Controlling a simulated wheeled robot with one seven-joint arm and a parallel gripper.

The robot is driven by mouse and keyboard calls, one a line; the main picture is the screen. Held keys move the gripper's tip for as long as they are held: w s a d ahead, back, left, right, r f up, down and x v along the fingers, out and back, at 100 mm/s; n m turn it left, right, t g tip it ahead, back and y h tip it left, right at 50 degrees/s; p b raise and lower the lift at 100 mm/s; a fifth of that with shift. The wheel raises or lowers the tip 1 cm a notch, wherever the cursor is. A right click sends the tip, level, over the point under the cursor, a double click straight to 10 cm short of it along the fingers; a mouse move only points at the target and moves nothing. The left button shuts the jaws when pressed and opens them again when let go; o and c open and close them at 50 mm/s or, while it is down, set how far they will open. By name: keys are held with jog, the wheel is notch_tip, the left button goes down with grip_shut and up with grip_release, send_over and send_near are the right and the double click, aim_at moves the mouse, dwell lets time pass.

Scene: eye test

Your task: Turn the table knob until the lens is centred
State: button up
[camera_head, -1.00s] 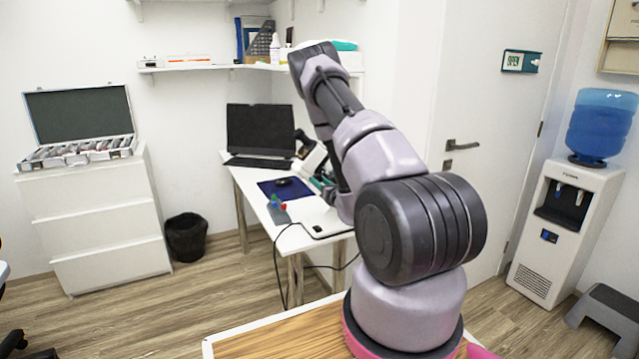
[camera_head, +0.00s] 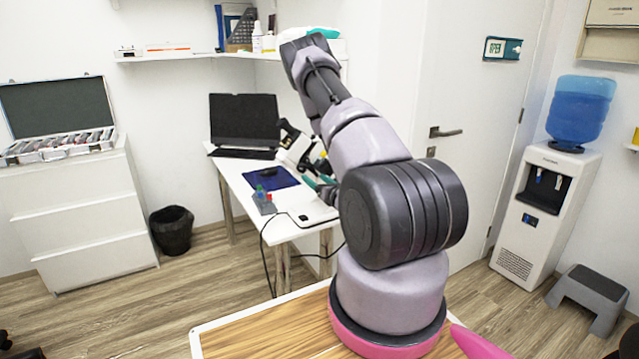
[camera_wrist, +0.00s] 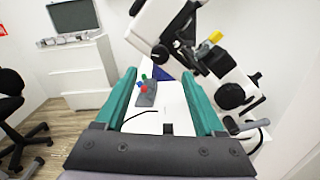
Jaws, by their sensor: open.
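A white and black optical instrument (camera_wrist: 210,62) with a yellow part stands beyond my gripper in the wrist view; in the head view it is partly hidden behind my arm. A round black knob (camera_wrist: 231,95) is on its right side, right of my right finger. I cannot tell for sure which part is the table knob, and the lens is not clear. My gripper (camera_wrist: 160,75) has teal fingers spread wide over the white table (camera_wrist: 172,122), with nothing held. In the head view its teal fingers (camera_head: 322,186) are just left of my arm, over the table.
A grey block with red, green and blue parts (camera_wrist: 147,92) shows between my fingers. A laptop (camera_head: 244,122) and a dark blue mat (camera_head: 283,184) are on the table. A black cable hangs off its front. A bin (camera_head: 171,231) stands on the floor, left.

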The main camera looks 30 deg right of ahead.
jog(key=shift+s, duration=1.35)
